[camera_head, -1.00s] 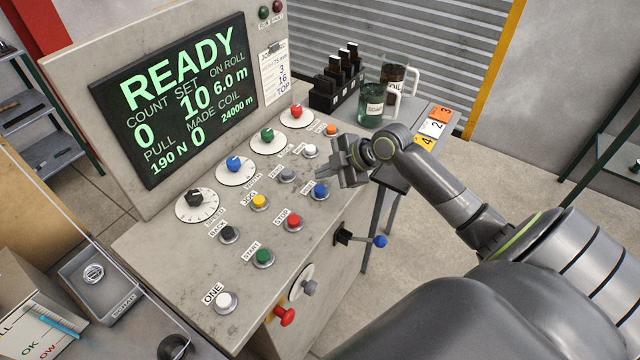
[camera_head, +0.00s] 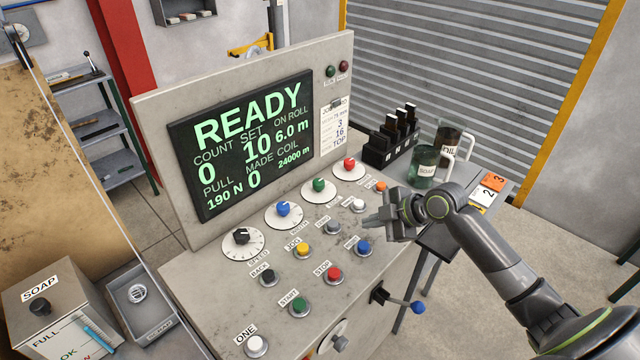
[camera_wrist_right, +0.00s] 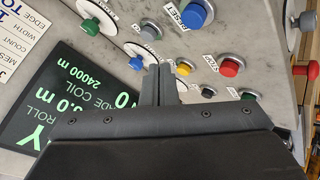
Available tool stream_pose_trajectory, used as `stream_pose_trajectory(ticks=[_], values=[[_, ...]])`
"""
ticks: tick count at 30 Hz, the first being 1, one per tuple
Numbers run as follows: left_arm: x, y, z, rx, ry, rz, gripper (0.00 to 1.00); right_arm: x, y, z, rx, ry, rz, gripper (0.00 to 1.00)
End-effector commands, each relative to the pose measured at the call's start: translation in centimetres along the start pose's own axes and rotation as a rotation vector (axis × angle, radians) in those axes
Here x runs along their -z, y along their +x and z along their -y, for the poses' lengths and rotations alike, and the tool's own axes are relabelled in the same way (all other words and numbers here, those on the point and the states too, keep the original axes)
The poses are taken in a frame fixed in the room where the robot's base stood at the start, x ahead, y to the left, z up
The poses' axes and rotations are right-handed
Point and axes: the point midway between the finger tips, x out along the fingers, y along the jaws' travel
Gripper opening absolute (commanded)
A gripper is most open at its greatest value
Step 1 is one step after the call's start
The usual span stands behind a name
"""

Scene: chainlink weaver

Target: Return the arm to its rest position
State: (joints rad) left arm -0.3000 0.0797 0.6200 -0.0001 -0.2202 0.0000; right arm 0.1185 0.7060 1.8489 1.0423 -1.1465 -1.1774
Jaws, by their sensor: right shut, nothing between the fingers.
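My right gripper (camera_head: 386,220) is over the right side of the grey control panel, close to the white and blue buttons. In the right wrist view its two fingers (camera_wrist_right: 158,84) are together with nothing between them. They point across the panel, and the blue knob (camera_wrist_right: 136,62) and yellow button (camera_wrist_right: 184,69) show just past them. Whether the fingers touch the panel I cannot tell. My right arm (camera_head: 500,255) reaches in from the lower right. My left gripper is not in view.
The control panel (camera_head: 215,267) carries several knobs and buttons, with a READY screen (camera_head: 245,140) behind.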

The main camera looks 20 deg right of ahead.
Motion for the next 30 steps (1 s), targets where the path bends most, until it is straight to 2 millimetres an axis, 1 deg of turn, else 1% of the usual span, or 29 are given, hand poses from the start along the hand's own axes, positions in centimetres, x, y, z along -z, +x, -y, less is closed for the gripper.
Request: stream_pose_trajectory(ticks=[4, 5, 7, 8, 11, 12, 14, 15, 18, 21, 24, 30], values=[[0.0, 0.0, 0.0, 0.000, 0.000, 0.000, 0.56, 0.0, 0.1, 0.3, 0.003, 0.005, 0.002, 0.00], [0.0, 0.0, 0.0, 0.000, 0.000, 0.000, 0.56, -0.1, 0.2, 0.7, 0.006, 0.013, 0.006, 0.00], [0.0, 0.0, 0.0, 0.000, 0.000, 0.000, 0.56, -0.2, 0.5, 2.4, 0.022, 0.051, 0.025, 0.00], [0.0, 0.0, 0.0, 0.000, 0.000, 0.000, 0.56, -0.3, 0.7, 3.5, 0.031, 0.078, 0.038, 0.00], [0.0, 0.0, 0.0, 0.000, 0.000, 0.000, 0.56, -0.6, 1.0, 8.4, 0.058, 0.208, 0.107, 0.00], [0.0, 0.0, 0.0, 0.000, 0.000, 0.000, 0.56, -0.7, 0.9, 10.6, 0.062, 0.275, 0.144, 0.00], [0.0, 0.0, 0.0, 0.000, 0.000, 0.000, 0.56, -0.8, 0.5, 13.8, 0.061, 0.383, 0.205, 0.00], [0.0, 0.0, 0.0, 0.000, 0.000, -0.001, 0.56, -0.9, 0.0, 15.7, 0.052, 0.457, 0.246, 0.00], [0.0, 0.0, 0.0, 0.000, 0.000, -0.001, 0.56, -1.1, -1.5, 19.5, 0.017, 0.633, 0.344, 0.00], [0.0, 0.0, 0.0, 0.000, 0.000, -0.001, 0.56, -1.2, -3.2, 22.3, -0.033, 0.787, 0.428, 0.00], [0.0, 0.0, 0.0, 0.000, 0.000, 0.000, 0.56, -1.4, -5.0, 24.4, -0.087, 0.921, 0.502, 0.00], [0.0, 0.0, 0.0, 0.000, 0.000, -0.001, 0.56, -1.6, -8.6, 27.7, -0.208, 1.159, 0.629, 0.00]])
